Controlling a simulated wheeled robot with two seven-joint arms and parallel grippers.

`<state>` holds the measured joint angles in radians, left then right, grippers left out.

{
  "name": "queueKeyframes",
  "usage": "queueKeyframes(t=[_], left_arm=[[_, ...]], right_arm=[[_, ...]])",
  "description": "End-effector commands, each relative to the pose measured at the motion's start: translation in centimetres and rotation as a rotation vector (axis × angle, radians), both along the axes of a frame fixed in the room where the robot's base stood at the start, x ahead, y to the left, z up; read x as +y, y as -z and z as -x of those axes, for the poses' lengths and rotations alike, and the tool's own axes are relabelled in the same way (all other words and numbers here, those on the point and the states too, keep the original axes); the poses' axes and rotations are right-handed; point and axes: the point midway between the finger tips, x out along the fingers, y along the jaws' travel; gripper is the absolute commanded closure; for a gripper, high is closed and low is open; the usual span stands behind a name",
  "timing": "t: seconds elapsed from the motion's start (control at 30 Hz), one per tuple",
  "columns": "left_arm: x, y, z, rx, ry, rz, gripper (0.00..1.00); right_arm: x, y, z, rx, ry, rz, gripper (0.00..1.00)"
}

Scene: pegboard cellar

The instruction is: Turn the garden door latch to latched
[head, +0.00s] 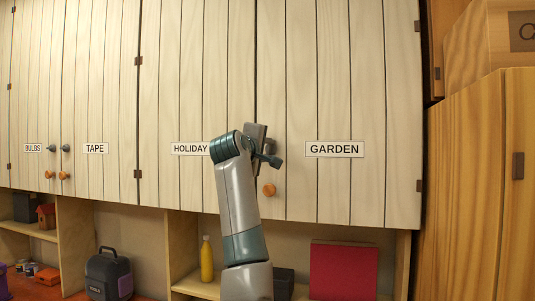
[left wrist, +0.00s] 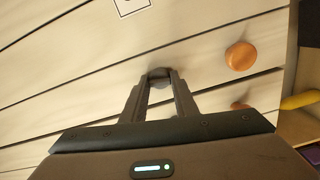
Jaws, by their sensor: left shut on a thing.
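The GARDEN door (head: 335,105) is a pale plank cupboard door with its label on it, closed flush with the HOLIDAY door. My left gripper (head: 268,158) is at its left edge, above the orange knob (head: 268,190). In the left wrist view my left gripper (left wrist: 160,82) has its fingers shut on a dark grey round latch knob (left wrist: 158,72). The fingers hide most of the latch, so its angle cannot be told. The GARDEN door's orange knob shows beside it (left wrist: 241,56). My right gripper is not in view.
The HOLIDAY door (head: 180,90) is to the left, partly behind my left arm. An open shelf below holds a yellow bottle (head: 207,258) and a red box (head: 343,270). A wooden cabinet (head: 475,190) stands close on the right.

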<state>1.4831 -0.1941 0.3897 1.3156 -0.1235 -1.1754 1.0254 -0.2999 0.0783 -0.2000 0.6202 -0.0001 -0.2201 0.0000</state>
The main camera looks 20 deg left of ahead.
Motion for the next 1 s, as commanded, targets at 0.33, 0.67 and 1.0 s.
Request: queueKeyframes(t=[0.33,0.67,1.0], left_arm=[[0.1,0.4,0.0,-0.009,-0.001,-0.305,0.96],[0.2,0.4,0.0,-0.017,-0.002,-0.619,0.96],[0.2,0.3,0.0,-0.029,-0.001,-0.943,0.96]], right_arm=[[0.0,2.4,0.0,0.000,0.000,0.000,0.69],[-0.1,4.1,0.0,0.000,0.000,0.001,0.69],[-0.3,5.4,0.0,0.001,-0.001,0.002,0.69]])
